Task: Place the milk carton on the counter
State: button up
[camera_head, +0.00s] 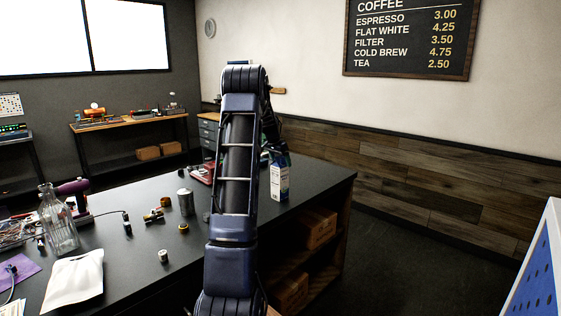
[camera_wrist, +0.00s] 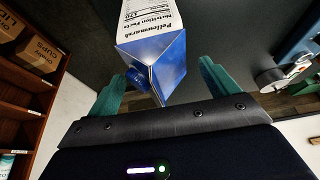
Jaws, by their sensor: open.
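The milk carton (camera_head: 280,181), white with a blue top, stands upright on the dark counter (camera_head: 135,262) near its right edge. In the wrist view the carton (camera_wrist: 152,18) shows its printed nutrition side and its folded blue gable with a cap. My gripper (camera_wrist: 161,82) is open, with one green finger on either side of the gable. Dark gaps show between the fingers and the carton, so it looks ungripped. In the head view my arm hides most of the gripper, and the fingertips are hard to make out.
Bare counter lies around the carton's front.

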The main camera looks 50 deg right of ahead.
jog(key=v, duration=1.1)
jog(key=s+a+r+n+t, duration=0.1)
jog(key=a+r+n, duration=0.2)
jog(key=a, duration=0.9)
jog(key=s+a+r+n+t+y, duration=0.1)
jog(key=a+r+n, duration=0.15)
jog(key=a, duration=1.05)
jog(key=s+a+r+n+t, duration=0.1)
jog(key=a+r+n, duration=0.15)
jog(key=a, duration=0.95)
jog(key=s+a+f+n+y, duration=0.1)
jog(key=s+a+f+n, duration=0.3)
jog(key=s+a, duration=0.6)
jog(key=s+a+f+n+t+y, duration=0.1)
jog(key=s+a+f+n, duration=0.4)
jog(key=s+a, duration=0.6)
jog(key=a+n+y, duration=0.1)
jog(key=a, duration=0.2)
jog(key=shift+a+t, duration=0.3)
jog(key=shift+a, duration=0.05)
